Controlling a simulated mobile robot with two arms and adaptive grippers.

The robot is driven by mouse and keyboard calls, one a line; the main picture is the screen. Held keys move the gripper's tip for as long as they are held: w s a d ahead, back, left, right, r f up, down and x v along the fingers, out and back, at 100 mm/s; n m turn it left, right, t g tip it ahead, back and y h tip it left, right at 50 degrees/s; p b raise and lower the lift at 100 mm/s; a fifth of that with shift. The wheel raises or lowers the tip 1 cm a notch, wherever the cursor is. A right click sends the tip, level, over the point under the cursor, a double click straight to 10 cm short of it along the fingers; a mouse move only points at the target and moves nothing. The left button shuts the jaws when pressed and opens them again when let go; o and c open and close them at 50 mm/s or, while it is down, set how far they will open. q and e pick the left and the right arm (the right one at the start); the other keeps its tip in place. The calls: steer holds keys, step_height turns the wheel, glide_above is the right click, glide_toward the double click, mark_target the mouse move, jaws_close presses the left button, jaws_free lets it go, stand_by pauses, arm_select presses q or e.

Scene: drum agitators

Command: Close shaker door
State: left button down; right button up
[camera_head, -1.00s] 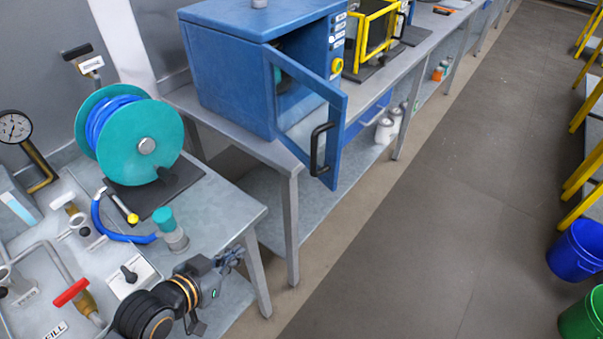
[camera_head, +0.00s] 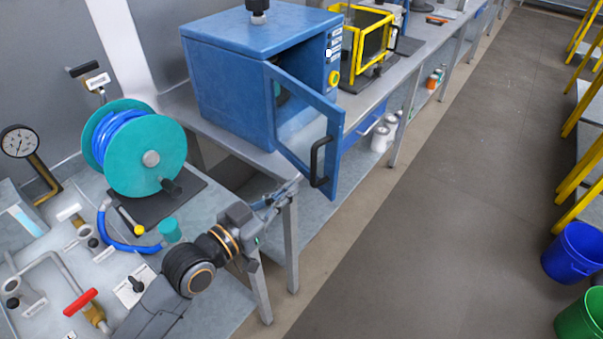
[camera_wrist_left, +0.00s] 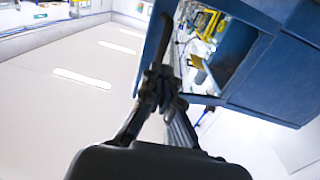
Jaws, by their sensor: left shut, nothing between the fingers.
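The blue shaker cabinet (camera_head: 228,95) stands on a grey bench at the upper middle, its front open. Its door (camera_head: 333,140), a blue frame with a clear pane and black handle (camera_head: 320,162), is swung out toward the aisle. My left gripper (camera_head: 293,186) is shut and empty, at the bench edge just below and left of the door's lower edge. In the left wrist view the shut fingers (camera_wrist_left: 162,82) lie in front of the blue door edge (camera_wrist_left: 158,35), with the cabinet (camera_wrist_left: 275,75) to the right. I cannot tell whether they touch the door. My right gripper is out of view.
A teal hose reel (camera_head: 150,158) and valve fittings with a red lever (camera_head: 80,301) are on the near bench. A yellow-framed device (camera_head: 362,45) stands beyond the cabinet. The aisle floor (camera_head: 420,220) is clear; blue (camera_head: 577,252) and green buckets stand at right.

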mark_target(312, 173)
arm_select(q)
steer(key=shift+p+x, duration=0.55)
steer(key=shift+x, duration=1.7)
